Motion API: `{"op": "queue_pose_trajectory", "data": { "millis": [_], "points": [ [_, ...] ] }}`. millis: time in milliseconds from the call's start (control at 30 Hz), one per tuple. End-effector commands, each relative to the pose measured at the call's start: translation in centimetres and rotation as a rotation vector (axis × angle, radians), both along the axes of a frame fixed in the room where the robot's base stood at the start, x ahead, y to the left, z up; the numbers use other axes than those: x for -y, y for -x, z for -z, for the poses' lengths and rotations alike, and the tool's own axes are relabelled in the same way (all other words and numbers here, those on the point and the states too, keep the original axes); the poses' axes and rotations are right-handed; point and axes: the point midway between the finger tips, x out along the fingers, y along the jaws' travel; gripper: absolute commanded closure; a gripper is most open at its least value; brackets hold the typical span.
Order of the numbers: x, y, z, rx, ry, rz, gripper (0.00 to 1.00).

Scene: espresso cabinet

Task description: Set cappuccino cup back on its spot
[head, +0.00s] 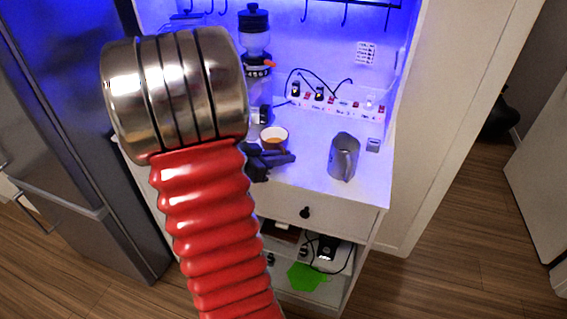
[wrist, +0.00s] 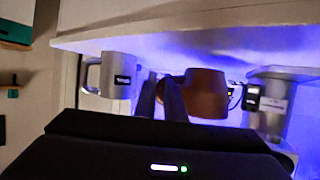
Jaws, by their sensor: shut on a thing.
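In the wrist view the cup (wrist: 207,95) is a brown shape beside the dark fingers. My gripper (head: 275,159) is dark and sits right at the cup's near side, shut on it. In the wrist view my gripper's fingers (wrist: 162,97) are close together and cover part of the cup's side. Whether the cup's base touches the counter is unclear. Its spot is not clearly marked in view.
A metal milk pitcher (head: 343,157) stands right of the cup; a small grey box (head: 373,145) is beyond it. A coffee grinder (head: 254,40) and a power strip (head: 338,105) with cables are at the back. Counter between cup and pitcher is clear.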

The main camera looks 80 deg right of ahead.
Motion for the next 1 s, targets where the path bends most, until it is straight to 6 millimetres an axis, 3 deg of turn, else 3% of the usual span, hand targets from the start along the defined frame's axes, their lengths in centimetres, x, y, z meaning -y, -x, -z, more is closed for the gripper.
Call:
{"op": "queue_pose_trajectory", "data": {
  "millis": [200, 633, 667, 700, 900, 1000],
  "points": [
    [0.0, 0.0, 2.1, -0.002, -0.001, 0.0, 1.0],
    [0.0, 0.0, 2.4, -0.002, 0.0, -0.001, 1.0],
    [0.0, 0.0, 2.5, -0.001, -0.001, -0.001, 0.89],
    [0.0, 0.0, 2.5, -0.001, -0.001, -0.001, 0.86],
    [0.0, 0.1, 2.4, -0.001, -0.001, 0.001, 0.72],
    [0.1, 0.1, 2.4, -0.001, -0.001, 0.001, 0.72]
  ]
}}
